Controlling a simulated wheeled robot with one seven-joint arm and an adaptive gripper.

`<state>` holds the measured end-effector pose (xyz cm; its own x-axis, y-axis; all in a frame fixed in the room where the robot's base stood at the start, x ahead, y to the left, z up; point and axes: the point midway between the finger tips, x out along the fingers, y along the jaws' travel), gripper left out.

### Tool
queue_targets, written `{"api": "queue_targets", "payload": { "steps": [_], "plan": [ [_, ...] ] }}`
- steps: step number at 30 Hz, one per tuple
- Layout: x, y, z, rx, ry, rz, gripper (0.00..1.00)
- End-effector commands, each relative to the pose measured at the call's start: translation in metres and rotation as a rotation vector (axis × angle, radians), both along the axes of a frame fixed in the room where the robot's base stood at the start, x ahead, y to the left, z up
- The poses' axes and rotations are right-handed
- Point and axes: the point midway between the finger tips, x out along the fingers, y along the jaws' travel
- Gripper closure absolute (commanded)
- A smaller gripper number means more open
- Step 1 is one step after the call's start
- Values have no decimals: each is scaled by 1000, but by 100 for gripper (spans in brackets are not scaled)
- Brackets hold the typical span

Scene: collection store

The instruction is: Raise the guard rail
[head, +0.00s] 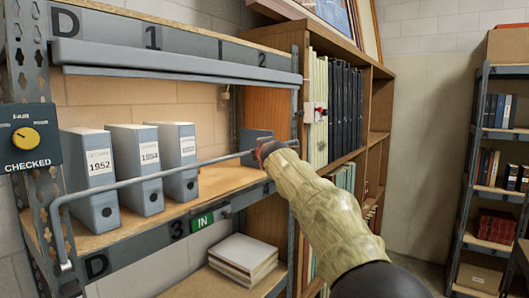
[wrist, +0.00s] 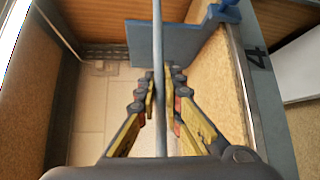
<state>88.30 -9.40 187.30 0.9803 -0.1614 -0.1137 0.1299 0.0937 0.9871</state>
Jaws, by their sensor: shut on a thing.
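The guard rail (head: 150,178) is a thin grey bar across the front of the middle shelf. Its left end bends down to a pivot on the left post, and it slopes up toward the right. My gripper (head: 262,150) is at the right end of the rail, its fingers mostly hidden by my arm in the head view. In the wrist view the rail (wrist: 158,35) runs between the fingers of my gripper (wrist: 172,75), which is shut on it.
Several grey file boxes (head: 149,165) stand behind the rail. A blue-grey panel (wrist: 185,45) lies beyond my fingers. A wooden bookcase (head: 285,75) stands close on the right. White papers (head: 243,256) lie on the lower shelf. Floor at right is clear.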

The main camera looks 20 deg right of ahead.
Motion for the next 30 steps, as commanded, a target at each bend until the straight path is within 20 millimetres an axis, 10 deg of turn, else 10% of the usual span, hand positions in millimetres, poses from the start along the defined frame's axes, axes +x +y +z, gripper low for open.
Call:
{"api": "queue_targets", "payload": {
  "steps": [17,30],
  "plan": [
    [3,2,2,-1,-4,0,100],
    [3,2,1,1,-1,0,72]
  ]
}}
